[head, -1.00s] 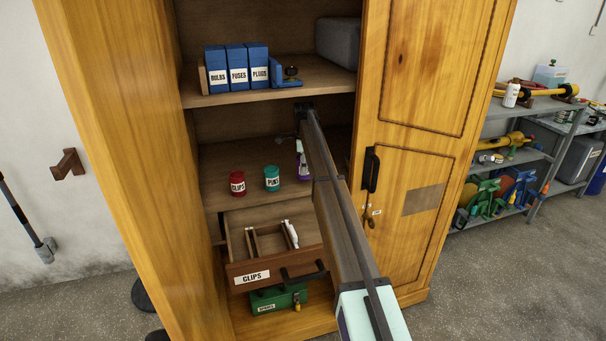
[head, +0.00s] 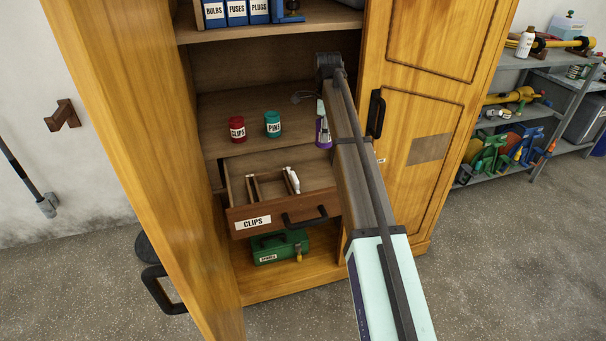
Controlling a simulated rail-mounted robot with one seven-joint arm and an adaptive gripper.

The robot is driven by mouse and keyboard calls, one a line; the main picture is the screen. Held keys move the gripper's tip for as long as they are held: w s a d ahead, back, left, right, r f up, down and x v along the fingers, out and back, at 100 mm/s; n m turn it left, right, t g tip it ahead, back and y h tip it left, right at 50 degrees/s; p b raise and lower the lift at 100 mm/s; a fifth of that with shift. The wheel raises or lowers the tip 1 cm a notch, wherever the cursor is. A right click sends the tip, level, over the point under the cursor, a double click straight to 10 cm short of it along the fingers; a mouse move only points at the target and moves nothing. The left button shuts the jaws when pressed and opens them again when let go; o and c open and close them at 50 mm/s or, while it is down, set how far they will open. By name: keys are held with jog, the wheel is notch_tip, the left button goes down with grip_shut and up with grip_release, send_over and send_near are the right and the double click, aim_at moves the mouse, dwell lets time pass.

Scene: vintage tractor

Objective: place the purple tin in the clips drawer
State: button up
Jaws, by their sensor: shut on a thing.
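The purple tin (head: 324,132) is in the head view, at the right of the cabinet's middle shelf opening and partly behind my arm. My gripper (head: 321,112) is shut on the tin and holds it to the right of the red and teal tins. The arm hides most of the gripper. The clips drawer (head: 277,219) is pulled open below and to the left of the tin. It has wooden dividers and a white object inside, and a CLIPS label on its front.
A red tin (head: 237,129) and a teal PINS tin (head: 272,124) stand on the middle shelf (head: 220,150). A green box (head: 281,247) sits below the drawer. The cabinet's right door (head: 408,150) is close beside my arm.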

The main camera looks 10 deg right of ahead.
jog(key=shift+s+d+r, duration=0.1)
jog(key=shift+s, duration=0.1)
jog(key=shift+s+d, duration=0.1)
jog(key=shift+d, duration=0.05)
jog(key=shift+m, duration=0.3)
notch_tip(320, 180, down, 19)
jog(key=p, duration=0.2)
jog(key=shift+p, duration=0.35)
jog(key=shift+f, duration=0.2)
jog(key=o, duration=1.4)
notch_tip(320, 180, up, 12)
jog(key=shift+r+b, duration=0.15)
jog(key=shift+b, duration=0.75)
